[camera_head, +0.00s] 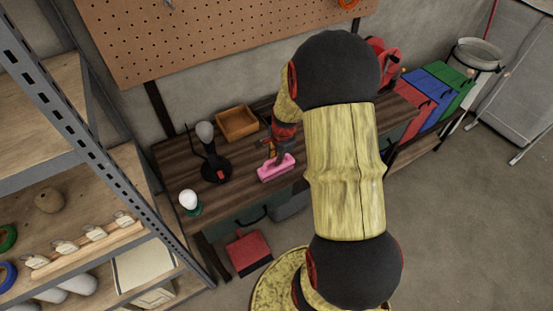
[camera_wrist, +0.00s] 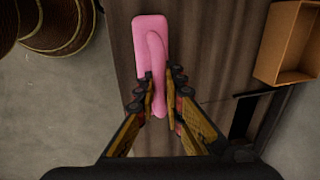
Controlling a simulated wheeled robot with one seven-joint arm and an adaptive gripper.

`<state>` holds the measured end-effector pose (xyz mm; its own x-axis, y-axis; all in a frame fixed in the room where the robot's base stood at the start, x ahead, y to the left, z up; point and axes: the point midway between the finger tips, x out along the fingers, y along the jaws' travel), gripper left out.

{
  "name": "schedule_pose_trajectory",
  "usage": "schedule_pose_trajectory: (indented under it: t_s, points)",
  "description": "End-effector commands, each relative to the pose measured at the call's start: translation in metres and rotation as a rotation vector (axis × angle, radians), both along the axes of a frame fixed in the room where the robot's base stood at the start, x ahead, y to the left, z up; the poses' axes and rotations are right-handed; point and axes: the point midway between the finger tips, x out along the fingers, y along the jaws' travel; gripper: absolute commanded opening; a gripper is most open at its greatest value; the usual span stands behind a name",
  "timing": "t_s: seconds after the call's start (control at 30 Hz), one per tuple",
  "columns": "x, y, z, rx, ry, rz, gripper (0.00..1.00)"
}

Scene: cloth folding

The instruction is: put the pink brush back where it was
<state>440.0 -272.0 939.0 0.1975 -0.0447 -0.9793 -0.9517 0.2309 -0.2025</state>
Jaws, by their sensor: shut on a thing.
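The pink brush (camera_head: 276,168) shows at the dark wooden workbench (camera_head: 220,204) in the head view. It also shows in the wrist view (camera_wrist: 152,38), lying lengthwise between the fingers. My gripper (camera_wrist: 159,98) is shut on its handle, with one finger on each side. The gripper (camera_head: 275,153) comes down from above in the head view. I cannot tell whether the brush touches the bench top or is held just above it. The side of the brush facing down is hidden.
An orange wooden box (camera_head: 237,123), a black stand (camera_head: 215,170) and a white bulb-like item (camera_head: 188,199) are on the bench. Shelving (camera_head: 60,230) stands at the left. Bare bench surrounds the brush.

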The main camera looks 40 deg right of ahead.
Motion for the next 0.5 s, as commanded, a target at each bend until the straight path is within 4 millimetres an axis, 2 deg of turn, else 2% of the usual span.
schedule_pose_trajectory:
  t_s: [0.23,0.27,0.5]
  points:
    - [0.0001,0.0,-0.0027,0.0,0.0,0.0,0.0]
    - [-0.0001,0.0001,-0.0032,0.0,0.0,0.0,0.1]
    - [-0.0002,0.0002,-0.0024,0.0,0.0,0.0,0.24]
